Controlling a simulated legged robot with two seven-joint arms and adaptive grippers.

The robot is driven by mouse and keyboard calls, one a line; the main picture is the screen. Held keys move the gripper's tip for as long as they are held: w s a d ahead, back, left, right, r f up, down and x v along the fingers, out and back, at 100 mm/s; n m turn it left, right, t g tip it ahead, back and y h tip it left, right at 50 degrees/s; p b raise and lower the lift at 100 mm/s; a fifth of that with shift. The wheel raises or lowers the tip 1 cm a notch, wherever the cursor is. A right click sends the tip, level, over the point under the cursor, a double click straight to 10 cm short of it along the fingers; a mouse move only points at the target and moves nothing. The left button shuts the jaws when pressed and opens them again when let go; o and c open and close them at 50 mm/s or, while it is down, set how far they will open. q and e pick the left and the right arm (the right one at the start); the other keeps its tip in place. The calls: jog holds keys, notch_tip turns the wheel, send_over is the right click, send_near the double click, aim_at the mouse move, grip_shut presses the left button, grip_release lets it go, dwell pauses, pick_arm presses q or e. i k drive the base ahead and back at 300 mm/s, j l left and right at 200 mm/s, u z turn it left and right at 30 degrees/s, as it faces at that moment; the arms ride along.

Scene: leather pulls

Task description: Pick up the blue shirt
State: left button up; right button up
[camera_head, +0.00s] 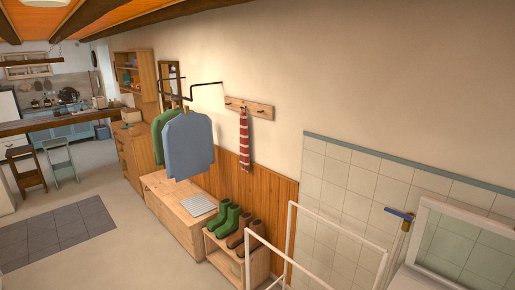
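The blue shirt (188,147) hangs from a dark wall rack (203,84) left of the middle of the head view. It hangs above a wooden bench and is upright. A green garment (160,128) hangs close behind it and is partly hidden by it. Neither of my grippers shows in this view, and nothing is seen touching the shirt.
Below the shirt is a wooden bench (168,208) with a grey flat item (198,205). A low shelf holds green boots (229,220) and brown boots (246,233). A white rail frame (291,245) stands in front at the right. Open floor lies at the left.

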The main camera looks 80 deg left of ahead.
aim_at(189, 149)
jog(key=u, duration=3.2)
